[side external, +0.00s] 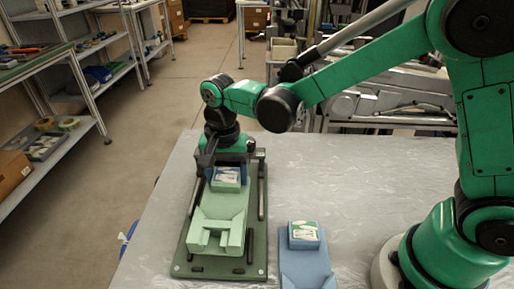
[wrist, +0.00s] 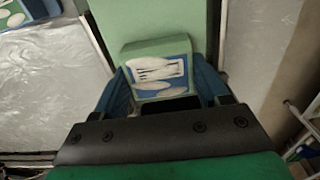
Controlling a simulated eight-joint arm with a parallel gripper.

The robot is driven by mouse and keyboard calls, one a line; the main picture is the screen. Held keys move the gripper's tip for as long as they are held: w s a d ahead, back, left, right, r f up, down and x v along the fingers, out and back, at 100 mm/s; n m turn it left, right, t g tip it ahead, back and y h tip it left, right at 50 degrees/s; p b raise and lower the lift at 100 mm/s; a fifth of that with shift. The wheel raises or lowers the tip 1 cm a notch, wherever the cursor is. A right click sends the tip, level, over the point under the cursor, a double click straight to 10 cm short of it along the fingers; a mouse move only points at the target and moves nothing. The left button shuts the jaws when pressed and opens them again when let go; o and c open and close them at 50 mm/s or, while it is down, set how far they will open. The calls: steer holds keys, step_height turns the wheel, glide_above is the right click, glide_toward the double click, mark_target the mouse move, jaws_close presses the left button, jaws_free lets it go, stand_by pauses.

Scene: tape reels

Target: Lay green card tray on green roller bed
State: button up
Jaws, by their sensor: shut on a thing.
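The green card tray (side external: 217,214) is light green, with a raised block bearing a picture card at its far end. It lies lengthwise over the darker green roller bed (side external: 222,269), between the bed's dark side rails. It looks level and low; whether it touches the bed along its whole length I cannot tell. My gripper (side external: 225,172) is at the tray's far end, shut on the block. In the wrist view my gripper's blue fingers (wrist: 165,98) stand on both sides of the block, and the pale green tray (wrist: 155,18) runs away from it.
A blue card tray (side external: 306,268) with its own card block lies on the grey table (side external: 340,180), right of the bed. The table between and behind them is clear. Shelves (side external: 75,60) stand at the left, beyond the table edge.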

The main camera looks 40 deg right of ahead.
mark_target(228, 186)
steer(key=shift+f, duration=1.7)
steer(key=o, duration=1.4)
steer(key=shift+f, duration=0.1)
steer(key=shift+o, duration=0.2)
step_height(228, 186, up, 12)
steer(key=shift+r, duration=0.1)
steer(key=s+d+n+t, duration=0.7)
steer(key=s+d+n, duration=0.1)
steer(key=d+n, duration=0.1)
steer(key=shift+d, duration=0.9)
